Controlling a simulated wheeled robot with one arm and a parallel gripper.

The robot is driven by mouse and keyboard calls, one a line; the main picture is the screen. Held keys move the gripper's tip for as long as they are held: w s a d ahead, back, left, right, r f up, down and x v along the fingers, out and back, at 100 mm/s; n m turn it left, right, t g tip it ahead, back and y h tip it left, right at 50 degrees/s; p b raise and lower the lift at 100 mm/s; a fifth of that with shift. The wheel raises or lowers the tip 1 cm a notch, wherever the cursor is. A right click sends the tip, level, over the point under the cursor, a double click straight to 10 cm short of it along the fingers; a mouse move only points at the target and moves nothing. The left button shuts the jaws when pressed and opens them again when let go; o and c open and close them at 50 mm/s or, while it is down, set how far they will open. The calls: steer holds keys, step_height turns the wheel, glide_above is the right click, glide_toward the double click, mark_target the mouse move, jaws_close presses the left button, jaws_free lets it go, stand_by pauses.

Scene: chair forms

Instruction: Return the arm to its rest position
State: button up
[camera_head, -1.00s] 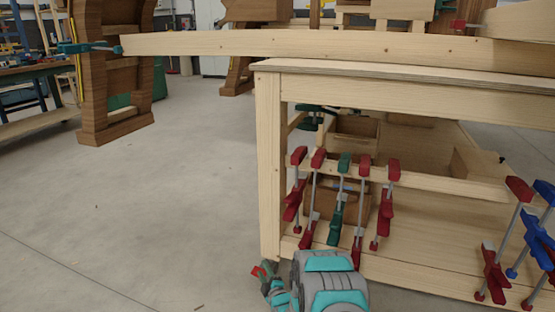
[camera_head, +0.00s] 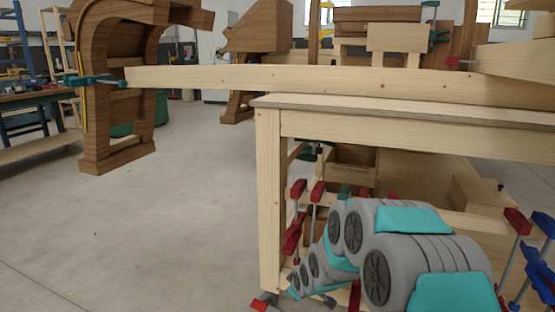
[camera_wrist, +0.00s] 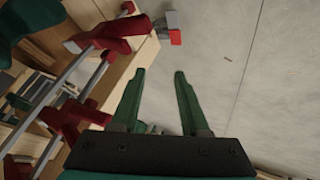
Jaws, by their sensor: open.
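My gripper (camera_wrist: 162,72) shows in the wrist view with two green fingers apart and nothing between them. Pale floor lies beyond the fingertips. In the head view my grey and teal arm (camera_head: 420,255) is folded low in front of the workbench (camera_head: 267,200). It covers part of the lower shelf and several clamps. I cannot make out the fingers clearly in the head view.
Red clamps (camera_head: 293,225) hang by the shelf, and red clamp parts (camera_wrist: 100,35) are close at left in the wrist view. A small red and grey piece (camera_head: 263,302) is by the bench leg. Open floor (camera_head: 150,225) lies left.

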steer(key=s+d+r+m+g+p, duration=0.1)
steer(key=s+d+r+m+g, duration=0.2)
steer(key=s, duration=1.2)
steer(key=s+d+r+m+g+h+p, duration=0.1)
steer(key=s+d+r+m+g, duration=0.2)
steer(key=s+r, duration=0.5)
steer(key=s+d+r+m+g+h+p, duration=0.1)
steer(key=s+d+r+m+g, duration=0.2)
steer(key=s, duration=1.9)
step_height(320, 180, up, 3)
steer(key=shift+d+r+m, duration=0.2)
steer(key=shift+d+m, duration=0.3)
steer(key=shift+d, duration=0.2)
